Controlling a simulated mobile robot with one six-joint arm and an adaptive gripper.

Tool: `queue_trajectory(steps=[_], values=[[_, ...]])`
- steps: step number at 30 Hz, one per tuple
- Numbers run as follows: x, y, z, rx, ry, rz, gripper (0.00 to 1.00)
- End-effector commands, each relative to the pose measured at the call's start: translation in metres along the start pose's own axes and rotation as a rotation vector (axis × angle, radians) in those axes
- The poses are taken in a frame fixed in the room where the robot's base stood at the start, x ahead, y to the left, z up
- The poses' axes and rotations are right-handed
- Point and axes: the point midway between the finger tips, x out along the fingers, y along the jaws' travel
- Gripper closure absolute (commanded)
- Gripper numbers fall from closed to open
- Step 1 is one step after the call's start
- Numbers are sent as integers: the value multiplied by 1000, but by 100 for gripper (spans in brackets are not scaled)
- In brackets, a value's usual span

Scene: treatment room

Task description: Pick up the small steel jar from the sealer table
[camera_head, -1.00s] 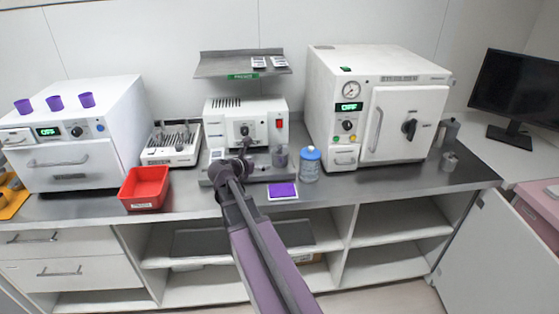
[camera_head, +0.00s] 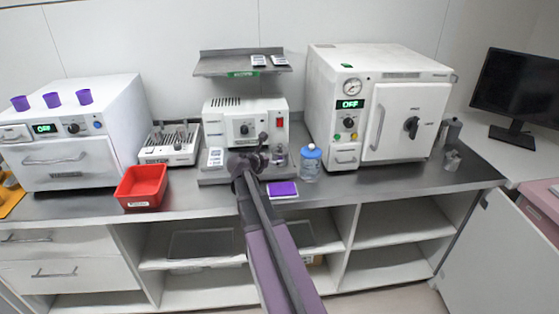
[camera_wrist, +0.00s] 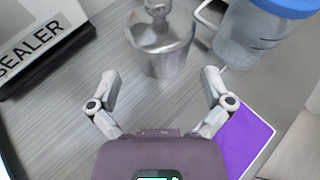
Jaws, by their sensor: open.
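The small steel jar (camera_wrist: 160,50) stands on the grey sealer table (camera_wrist: 65,125) in the wrist view, top centre, with a narrow metal part above it cut by the frame edge. In the head view the jar (camera_head: 281,157) is in front of the sealer's right side, partly behind my gripper. My gripper (camera_wrist: 160,76) is open and empty. Its fingertips are spread to either side of the jar's lower part in the picture; I cannot tell how far the jar is beyond them.
A blue-lidded bottle (camera_head: 311,163) stands close to the jar's right. A purple pad (camera_head: 283,189) lies in front. The white sealer (camera_head: 240,130) is behind, under a metal shelf (camera_head: 240,65). A red bin (camera_head: 142,187) is to the left, an autoclave (camera_head: 400,115) to the right.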

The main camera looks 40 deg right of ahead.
Motion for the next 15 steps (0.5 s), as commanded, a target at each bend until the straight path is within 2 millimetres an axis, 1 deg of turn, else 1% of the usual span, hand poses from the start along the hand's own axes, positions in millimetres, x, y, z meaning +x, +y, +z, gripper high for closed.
queue_trajectory(steps=[8, 11, 15], values=[[3, 0, 0, 0, 0, 0, 0], [11, 0, -1, 0, 0, -1, 0], [28, 0, -2, 0, 0, -1, 0]])
